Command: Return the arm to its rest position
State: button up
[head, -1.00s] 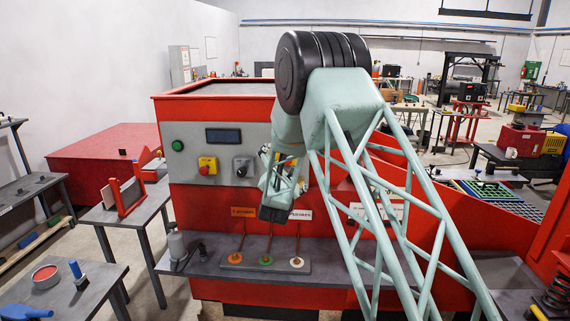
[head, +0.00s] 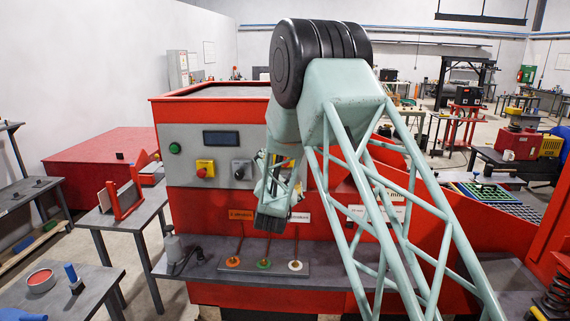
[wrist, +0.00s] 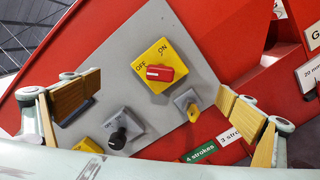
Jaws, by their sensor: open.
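In the wrist view my gripper (wrist: 160,88) is open, with wood-coloured pads at left and right and nothing between them. Past the fingers is a grey control panel (wrist: 195,62) with a yellow switch (wrist: 163,66) marked OFF and ON. Its red knob (wrist: 160,73) has a white mark on the OFF side. The pads appear apart from the panel. In the head view my pale green arm (head: 345,95) is bent in front of the red machine (head: 180,210). My fingers cannot be made out there.
A black knob (wrist: 118,138) and a small yellow-handled switch (wrist: 190,108) sit near the yellow switch. Below the panel, a grey shelf (head: 330,262) carries several coloured discs on a rack (head: 265,268). Side tables stand at left. Floor space is open at right rear.

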jog(key=shift+r, duration=0.1)
jog(key=s+d+r+m+g+y+b, duration=0.1)
jog(key=s+d+r+m+g+b, duration=0.3)
jog(key=s+d+r+m, duration=0.4)
jog(key=s+d+m+g+b, duration=0.1)
jog(key=s+d+m, duration=0.15)
jog(key=s, duration=0.35)
jog(key=s+d+r+m+g+b, duration=0.1)
jog(key=s+d, duration=0.2)
jog(key=s, duration=0.4)
jog(key=s+d+m+g+b, duration=0.1)
jog(key=s+d+m, duration=0.15)
jog(key=s, duration=0.35)
jog(key=s+d+f+m+g+b, duration=0.2)
jog(key=s+d+f+m, duration=0.1)
jog(key=s, duration=1.3)
jog(key=s+d+f+m+g+h+b, duration=0.1)
jog(key=s+d+m, duration=0.4)
jog(key=s, duration=1.1)
jog(key=s+d+f+m+g+b, duration=0.2)
jog(key=s+d+f+m+g, duration=0.2)
jog(key=s, duration=1.3)
jog(key=d+f+m, duration=0.1)
jog(key=d+f, duration=0.1)
jog(key=d, duration=0.1)
jog(key=shift+d+b, duration=0.3)
jog(key=shift+b, duration=0.05)
jog(key=shift+f, duration=0.15)
notch_tip(320, 180, down, 13)
jog(key=b, duration=1.3)
